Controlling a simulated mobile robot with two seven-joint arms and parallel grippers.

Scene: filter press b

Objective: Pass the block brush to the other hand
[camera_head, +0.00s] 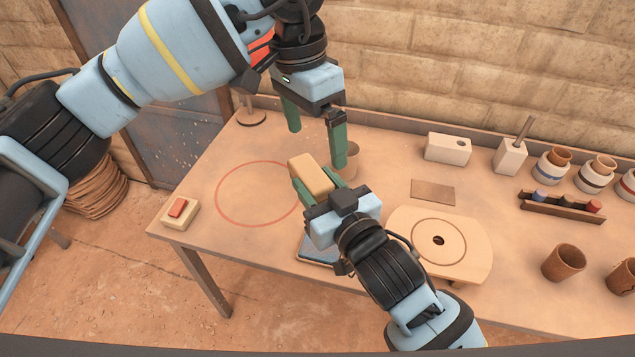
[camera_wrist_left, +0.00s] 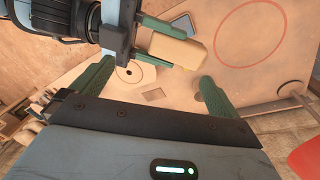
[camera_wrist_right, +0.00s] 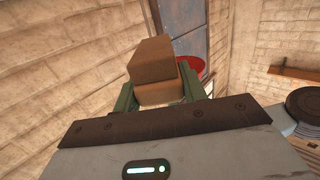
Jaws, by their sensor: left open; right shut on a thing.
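The block brush, a tan two-part block (camera_head: 310,172), is held above the table in my right gripper (camera_head: 322,184). The right fingers are shut on its sides, and it also shows in the right wrist view (camera_wrist_right: 152,62). My left gripper (camera_head: 316,146) is open and empty, above and just behind the block, with its green fingers pointing down. In the left wrist view the block (camera_wrist_left: 176,48) lies ahead of the open left fingers (camera_wrist_left: 158,74), apart from them.
Below is a wooden table with a red circle outline (camera_head: 217,203) and a red-topped box (camera_head: 179,212) at left. A round-holed board (camera_head: 475,245) lies right of my right gripper. Cups, a white block (camera_head: 448,149) and a rack (camera_head: 562,206) stand further right.

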